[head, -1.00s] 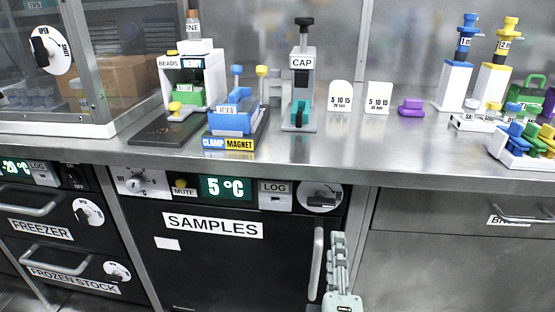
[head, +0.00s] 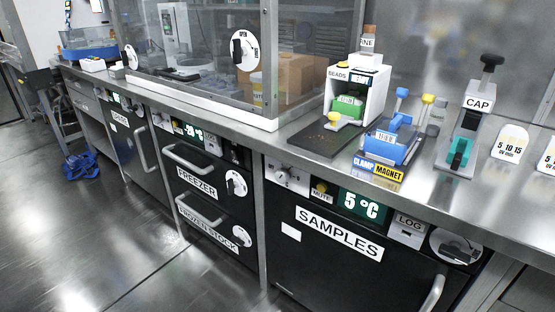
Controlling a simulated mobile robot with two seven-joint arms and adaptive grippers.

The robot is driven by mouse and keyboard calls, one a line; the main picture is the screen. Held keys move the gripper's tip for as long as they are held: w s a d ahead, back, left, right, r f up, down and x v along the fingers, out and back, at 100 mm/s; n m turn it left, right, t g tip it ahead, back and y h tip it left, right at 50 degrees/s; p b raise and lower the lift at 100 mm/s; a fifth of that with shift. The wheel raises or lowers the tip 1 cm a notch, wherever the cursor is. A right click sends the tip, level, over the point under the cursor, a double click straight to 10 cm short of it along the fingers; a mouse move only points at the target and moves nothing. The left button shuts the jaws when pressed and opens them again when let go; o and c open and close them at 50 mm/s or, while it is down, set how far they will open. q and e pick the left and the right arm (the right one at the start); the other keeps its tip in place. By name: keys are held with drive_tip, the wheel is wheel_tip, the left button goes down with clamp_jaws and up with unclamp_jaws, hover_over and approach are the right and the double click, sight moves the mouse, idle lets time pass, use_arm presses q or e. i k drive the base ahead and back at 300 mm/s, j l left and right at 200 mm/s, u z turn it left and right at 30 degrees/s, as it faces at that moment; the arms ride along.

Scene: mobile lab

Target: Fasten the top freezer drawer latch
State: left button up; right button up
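The freezer (head: 196,184) is a black two-drawer unit under the bench, left of the samples fridge. Its top drawer, labelled FREEZER, has a grey bar handle (head: 188,160). The drawer front looks closed; I cannot read the latch's position. The lower drawer, labelled FROZEN STOCK, has its own handle (head: 194,211) and latch (head: 241,236). Neither of my grippers shows in the head view now.
The samples fridge (head: 352,268) stands right of the freezer, with a bar handle at its lower right. A steel bench (head: 232,138) overhangs the fronts. The floor (head: 130,250) before the freezer is clear. A blue item (head: 82,166) lies on the floor farther left.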

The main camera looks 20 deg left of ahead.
sight(231, 185)
drive_tip(key=k+j+z, duration=0.2)
drive_tip(key=j, duration=0.3)
drive_tip(key=k+j+z, duration=0.2)
drive_tip(key=k+j, duration=0.2)
drive_tip(key=j, duration=0.1)
